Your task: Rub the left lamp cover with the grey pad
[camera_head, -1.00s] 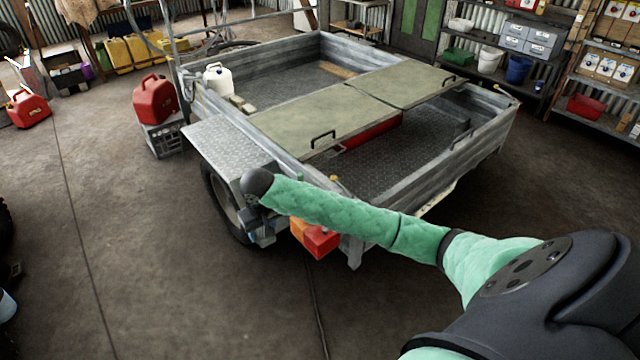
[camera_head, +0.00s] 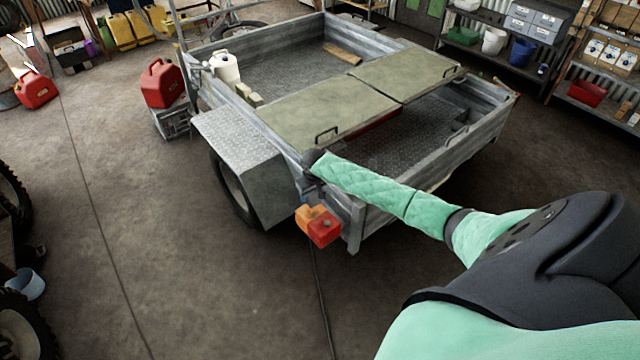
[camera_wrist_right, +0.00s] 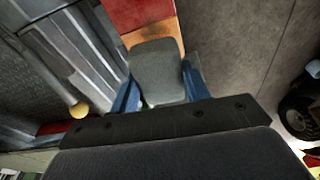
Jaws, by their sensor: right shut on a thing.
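The left lamp cover (camera_head: 318,226), orange on one side and red on the other, sits low on the trailer's near corner. My right gripper (camera_head: 309,188) is at the end of the green-sleeved arm, just above the lamp and beside the trailer's corner. In the right wrist view, the gripper (camera_wrist_right: 160,92) has its blue fingers shut on the grey pad (camera_wrist_right: 158,72). The pad overlaps the orange part of the lamp cover (camera_wrist_right: 146,18) there; I cannot tell whether they touch. In the head view the pad is too small to make out. My left gripper is not in view.
The metal trailer (camera_head: 420,170) with its olive lids (camera_head: 330,112) stands beside and behind the gripper. Its mudguard (camera_head: 245,150) and wheel are left of the lamp. A red jerrycan (camera_head: 162,84) stands farther left. The concrete floor in front is clear.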

